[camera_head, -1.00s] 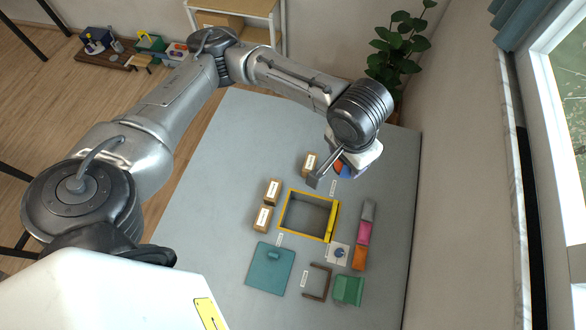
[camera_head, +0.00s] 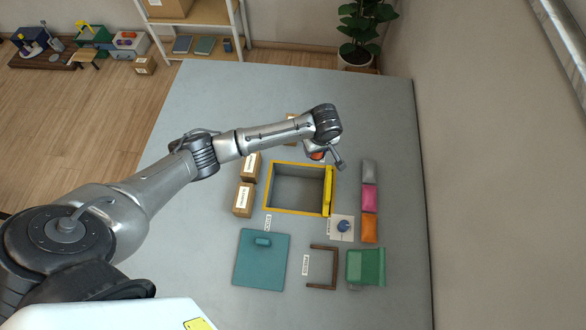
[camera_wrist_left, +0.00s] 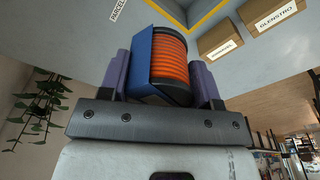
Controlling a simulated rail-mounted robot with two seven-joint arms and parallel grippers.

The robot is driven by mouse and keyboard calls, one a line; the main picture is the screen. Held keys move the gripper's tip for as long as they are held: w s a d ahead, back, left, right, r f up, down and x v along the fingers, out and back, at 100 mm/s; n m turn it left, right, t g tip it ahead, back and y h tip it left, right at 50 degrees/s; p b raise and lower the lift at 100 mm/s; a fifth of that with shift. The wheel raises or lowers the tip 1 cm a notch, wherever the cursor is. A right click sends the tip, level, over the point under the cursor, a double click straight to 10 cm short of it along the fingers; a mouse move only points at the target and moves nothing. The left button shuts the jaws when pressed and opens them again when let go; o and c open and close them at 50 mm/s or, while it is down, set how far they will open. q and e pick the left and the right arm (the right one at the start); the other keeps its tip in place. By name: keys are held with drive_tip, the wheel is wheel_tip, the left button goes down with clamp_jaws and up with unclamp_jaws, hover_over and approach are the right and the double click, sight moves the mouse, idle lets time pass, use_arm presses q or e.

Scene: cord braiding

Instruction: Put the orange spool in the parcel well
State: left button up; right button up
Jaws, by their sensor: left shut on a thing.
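The orange spool (camera_wrist_left: 176,68), ribbed orange with a blue side piece (camera_wrist_left: 140,65), sits between the two purple fingers of my left gripper (camera_wrist_left: 160,80) in the wrist view. The gripper is shut on it. In the head view my left gripper (camera_head: 325,154) is near the far right corner of the parcel well, and only a red-orange bit of the spool (camera_head: 317,155) shows beneath the wrist. The parcel well (camera_head: 290,212) is a grey rectangular hollow with a yellow rim, and looks empty. My right gripper is not in view.
Cardboard boxes (camera_head: 243,200) stand left of the well and beyond it. A yellow bar (camera_head: 329,190) runs along its right side. Grey, pink and orange blocks (camera_head: 370,198) line the right. A teal plate (camera_head: 262,270), brown U-frame (camera_head: 322,286) and green tray (camera_head: 366,267) lie nearer.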

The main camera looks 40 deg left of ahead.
use_arm(q)
drive_tip(key=s+a+f+n+b, duration=0.1)
drive_tip(key=f+b, duration=0.5)
drive_tip(key=f, duration=0.6)
drive_tip(key=s+a+f+n+b, duration=0.1)
drive_tip(key=f+b, duration=0.5)
drive_tip(key=f, duration=0.6)
drive_tip(key=s+a+f+n+b, duration=0.1)
drive_tip(key=s+f+b, duration=0.3)
drive_tip(key=f, duration=0.9)
drive_tip(key=shift+a+f+n+b, duration=0.1)
drive_tip(key=shift+a+n+b, duration=0.2)
drive_tip(key=shift+a+b, duration=0.8)
drive_tip(key=shift+w+d+f+b, duration=0.1)
drive_tip(key=shift+d+f+b, duration=0.1)
drive_tip(key=shift+f+b, duration=0.75)
drive_tip(key=shift+f, duration=0.15)
drive_tip(key=o, duration=1.1)
